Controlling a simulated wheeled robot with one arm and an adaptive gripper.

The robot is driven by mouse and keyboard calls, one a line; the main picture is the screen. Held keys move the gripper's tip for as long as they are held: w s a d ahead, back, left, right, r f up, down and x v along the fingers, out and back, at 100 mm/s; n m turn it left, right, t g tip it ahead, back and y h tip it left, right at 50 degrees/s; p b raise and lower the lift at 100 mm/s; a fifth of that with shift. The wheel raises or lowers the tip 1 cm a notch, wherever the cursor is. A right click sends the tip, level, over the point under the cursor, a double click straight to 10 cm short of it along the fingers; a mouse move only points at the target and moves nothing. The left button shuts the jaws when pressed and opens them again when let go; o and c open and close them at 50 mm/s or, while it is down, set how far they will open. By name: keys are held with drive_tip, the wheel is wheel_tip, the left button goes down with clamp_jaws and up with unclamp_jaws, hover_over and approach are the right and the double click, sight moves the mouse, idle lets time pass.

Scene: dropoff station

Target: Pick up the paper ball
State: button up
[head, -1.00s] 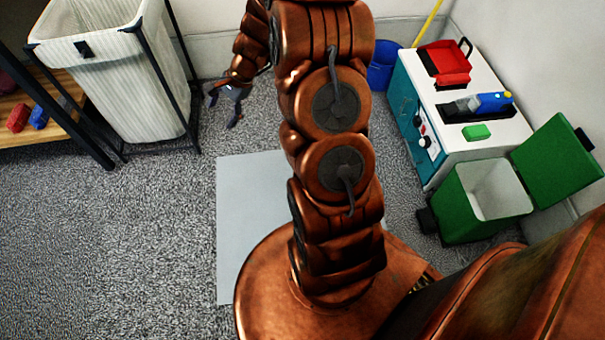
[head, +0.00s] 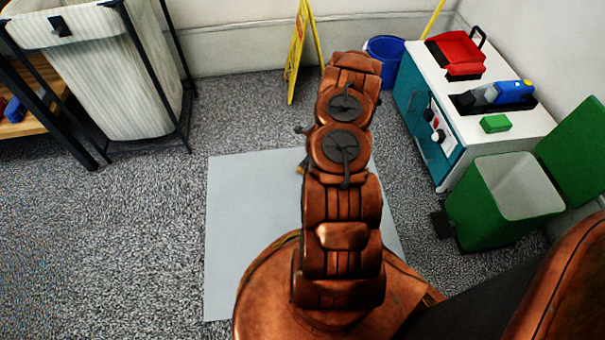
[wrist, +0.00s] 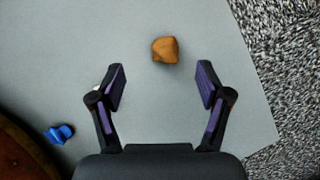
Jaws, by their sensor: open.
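In the wrist view my gripper (wrist: 160,88) is open and empty above the grey mat (wrist: 200,110). A small brown-orange, angular lump (wrist: 165,49) lies on the mat beyond the fingertips, roughly centred between them and not touching either. I cannot tell whether it is the paper ball. A tiny whitish spot (wrist: 97,88) shows at the outer side of the left finger, mostly hidden; I cannot tell what it is. In the head view my arm hides most of the gripper and the mat's middle.
A blue object (wrist: 60,133) lies on the mat at lower left in the wrist view. In the head view, a laundry hamper (head: 125,85) stands at left, a yellow sign (head: 297,50) and blue bucket (head: 385,48) behind, a white-topped cabinet (head: 520,125) and open green bin (head: 480,205) at right.

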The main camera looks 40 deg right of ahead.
drive_tip(key=f, duration=0.1)
drive_tip(key=s+f, duration=0.1)
drive_tip(key=d+f, duration=0.1)
drive_tip(key=shift+s+m, duration=0.25)
drive_tip(key=shift+m, duration=0.15)
drive_tip(key=shift+w+d+f+b, duration=0.1)
drive_tip(key=shift+f+b, duration=0.2)
drive_tip(key=shift+b, duration=0.05)
drive_tip(key=shift+b+x, duration=1.75)
drive_tip(key=shift+x, duration=1.7)
drive_tip(key=shift+w+d+r, duration=0.1)
drive_tip(key=shift+w, duration=0.05)
drive_tip(key=c, duration=0.8)
